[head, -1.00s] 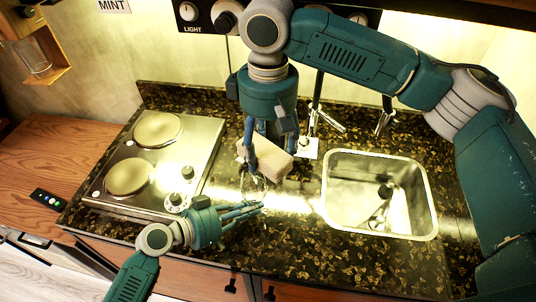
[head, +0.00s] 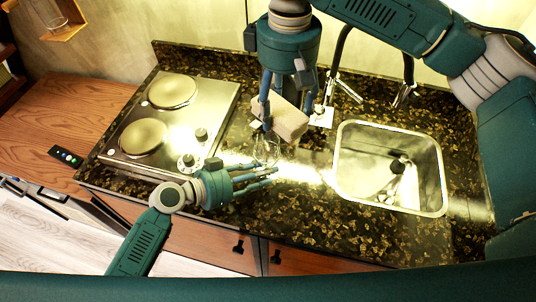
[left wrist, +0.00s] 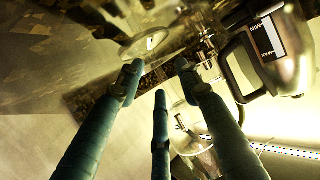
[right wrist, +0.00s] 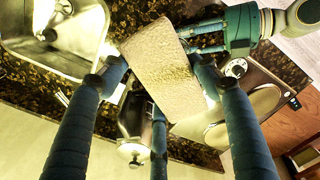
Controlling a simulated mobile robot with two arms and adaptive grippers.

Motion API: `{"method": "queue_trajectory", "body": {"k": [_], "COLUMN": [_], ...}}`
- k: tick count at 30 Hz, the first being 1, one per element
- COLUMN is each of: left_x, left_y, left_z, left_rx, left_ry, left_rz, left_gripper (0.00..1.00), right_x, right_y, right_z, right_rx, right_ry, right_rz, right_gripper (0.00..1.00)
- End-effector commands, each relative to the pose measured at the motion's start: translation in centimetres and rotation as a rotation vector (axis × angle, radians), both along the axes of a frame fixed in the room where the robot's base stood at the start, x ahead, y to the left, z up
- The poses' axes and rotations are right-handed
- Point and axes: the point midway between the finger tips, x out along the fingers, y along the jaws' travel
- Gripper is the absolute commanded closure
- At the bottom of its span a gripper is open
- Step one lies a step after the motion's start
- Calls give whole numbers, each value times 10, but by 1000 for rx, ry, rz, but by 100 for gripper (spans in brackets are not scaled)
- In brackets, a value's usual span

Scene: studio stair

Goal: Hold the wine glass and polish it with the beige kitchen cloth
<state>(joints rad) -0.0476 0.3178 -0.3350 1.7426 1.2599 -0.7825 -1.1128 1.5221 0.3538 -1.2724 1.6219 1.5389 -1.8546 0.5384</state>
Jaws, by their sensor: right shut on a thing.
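The beige cloth (head: 280,118) looks like a folded block, held above the counter between the fingers of my right gripper (head: 284,98). In the right wrist view the cloth (right wrist: 165,75) spans the gap between the fingers (right wrist: 160,78). The clear wine glass (head: 266,150) is just below the cloth, beside the fingertips of my left gripper (head: 262,178). In the left wrist view a round foot (left wrist: 145,45) and a clear bowl (left wrist: 193,135) show around the fingers (left wrist: 158,72). Whether these fingers grip the stem is hidden, and so is any cloth contact with the glass.
A two-plate hob (head: 168,120) is on the left of the dark speckled counter (head: 300,215). A steel sink (head: 390,170) with a tap (head: 348,88) is on the right. A wooden surface (head: 70,115) with a black remote (head: 66,156) is at far left.

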Motion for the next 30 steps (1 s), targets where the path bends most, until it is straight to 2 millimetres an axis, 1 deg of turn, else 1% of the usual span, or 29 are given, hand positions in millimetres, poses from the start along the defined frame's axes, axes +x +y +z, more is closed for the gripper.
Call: {"method": "queue_trajectory", "body": {"k": [4,7,11,18,21,24,30], "left_x": [0,-3,-13,-38,-45,-51,-55], "left_y": [1,7,25,66,80,89,97], "left_z": [0,3,10,29,36,41,46], "left_rx": [0,0,5,4,3,2,1], "left_ry": [0,0,0,1,2,1,0], "left_rz": [0,1,0,0,0,0,0], "left_gripper": [64,64,64,64,64,64,64], "right_x": [0,0,0,0,0,0,0], "right_y": [0,0,0,0,0,0,0], "right_z": [0,0,0,0,0,0,0], "right_rx": [0,0,0,0,0,0,0], "right_ry": [0,0,0,0,0,0,0], "right_rz": [0,0,0,0,0,0,0], "right_gripper": [60,60,60,60,60,60,60]}}
